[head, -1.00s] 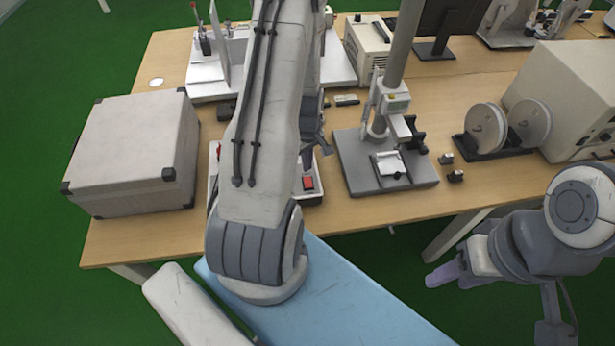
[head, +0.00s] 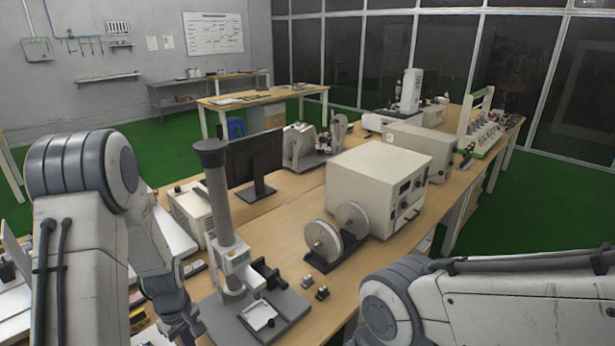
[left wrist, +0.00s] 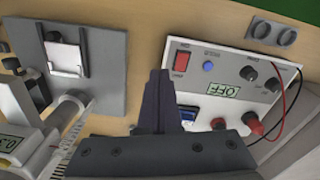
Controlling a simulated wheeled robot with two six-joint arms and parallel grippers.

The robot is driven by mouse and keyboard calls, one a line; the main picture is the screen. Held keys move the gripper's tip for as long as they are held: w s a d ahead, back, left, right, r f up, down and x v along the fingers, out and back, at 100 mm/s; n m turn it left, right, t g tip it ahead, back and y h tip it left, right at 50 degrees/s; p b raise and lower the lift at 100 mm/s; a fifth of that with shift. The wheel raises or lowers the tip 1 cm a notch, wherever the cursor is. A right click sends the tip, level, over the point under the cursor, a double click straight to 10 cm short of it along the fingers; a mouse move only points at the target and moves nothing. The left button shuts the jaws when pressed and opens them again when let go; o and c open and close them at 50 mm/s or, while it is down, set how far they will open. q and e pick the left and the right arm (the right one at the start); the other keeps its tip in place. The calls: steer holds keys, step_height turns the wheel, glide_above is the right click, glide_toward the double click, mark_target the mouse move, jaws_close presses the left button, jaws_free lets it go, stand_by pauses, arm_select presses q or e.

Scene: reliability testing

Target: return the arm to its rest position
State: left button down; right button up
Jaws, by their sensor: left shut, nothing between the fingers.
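My left arm (head: 75,240) comes in from the left in the head view, bent at the grey joint, and reaches down over the bench. Its gripper (head: 188,325) is low at the bottom left, beside the test stand. In the left wrist view the dark fingers (left wrist: 158,80) are together with nothing between them, and point between the stand's base and a control box. My right arm (head: 400,305) crosses the bottom right corner of the head view. Its gripper is outside the picture.
The test stand (head: 225,240) rises close to my left gripper. A white control box (left wrist: 222,80) with knobs and an OFF display lies beside the fingers. Two discs (head: 323,240), a beige instrument (head: 375,185) and a monitor (head: 255,160) stand farther along the bench.

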arm_select(q)
steer(key=d+r+m, duration=0.6)
steer(key=d+r, duration=0.2)
steer(key=d, duration=0.4)
steer(key=s+d+r+m+b, duration=0.1)
steer(key=s+d+r+m, duration=0.3)
steer(key=s, duration=0.5)
steer(key=s+d+r+m+h, duration=0.1)
steer(key=s+d+r+m, duration=0.4)
steer(key=s+d+m, duration=0.4)
steer(key=shift+s+d+r+m+b, duration=0.15)
steer(key=shift+d+r+m+b, duration=0.15)
steer(key=shift+m, duration=0.3)
arm_select(e)
steer(key=shift+f, duration=0.95)
arm_select(q)
steer(key=shift+a, duration=0.2)
arm_select(e)
steer(key=shift+a, duration=0.1)
